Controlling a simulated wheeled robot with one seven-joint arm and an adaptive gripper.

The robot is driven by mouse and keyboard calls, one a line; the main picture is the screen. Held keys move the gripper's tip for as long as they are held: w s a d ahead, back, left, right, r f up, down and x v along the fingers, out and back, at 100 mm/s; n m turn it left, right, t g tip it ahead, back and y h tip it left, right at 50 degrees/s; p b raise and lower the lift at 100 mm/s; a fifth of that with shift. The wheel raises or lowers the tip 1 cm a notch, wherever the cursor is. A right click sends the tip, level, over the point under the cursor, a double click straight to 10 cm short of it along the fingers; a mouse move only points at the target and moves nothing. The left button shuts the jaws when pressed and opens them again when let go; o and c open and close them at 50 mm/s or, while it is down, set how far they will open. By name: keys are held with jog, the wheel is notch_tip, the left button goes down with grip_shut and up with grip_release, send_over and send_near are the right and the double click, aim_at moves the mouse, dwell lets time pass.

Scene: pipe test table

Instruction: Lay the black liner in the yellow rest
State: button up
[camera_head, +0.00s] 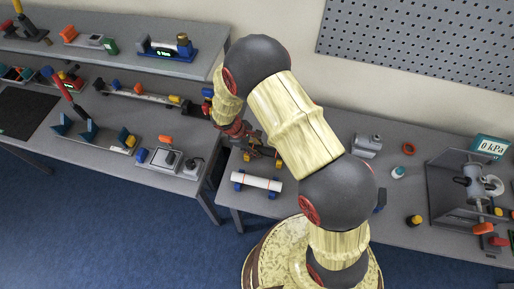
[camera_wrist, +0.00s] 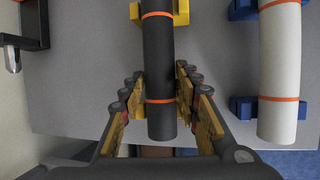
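The black liner (camera_wrist: 159,62), a dark tube with orange bands, runs up the middle of the wrist view. A yellow rest (camera_wrist: 136,12) shows on both sides of it near the top, with more yellow beside its lower band; the liner lies over this rest. Whether it is fully seated I cannot tell. My gripper (camera_wrist: 159,82) has one finger on each side of the liner's near part, with narrow gaps beside it, so it looks open. In the head view my gripper (camera_head: 250,150) is small and partly covers the rest (camera_head: 278,163).
A white tube (camera_wrist: 279,70) lies in a blue rest (camera_wrist: 241,108) right of the liner; it also shows in the head view (camera_head: 258,182). A dark fixture (camera_wrist: 30,35) stands at the left. The table's front edge is close. A pressure stand (camera_head: 455,190) is at the right.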

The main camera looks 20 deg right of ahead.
jog(key=o, duration=0.4)
jog(key=v, duration=1.2)
dwell(0.5)
jog(key=s+d+r+m+t+y+b, duration=0.1)
jog(key=s+d+r+m+t+b, duration=0.1)
jog(key=s+r, duration=0.4)
jog(key=s+d+r+m+t+y+b, duration=0.2)
jog(key=s+d+r+m+b, duration=0.1)
jog(key=s+r+m+b, duration=0.2)
jog(key=s+d+r+m+t+y+b, duration=0.2)
jog(key=s+r+b, duration=0.4)
jog(key=s, duration=0.5)
jog(key=shift+d+r+m, duration=0.6)
jog(key=shift+d+m, duration=0.2)
jog(key=shift+m, duration=0.4)
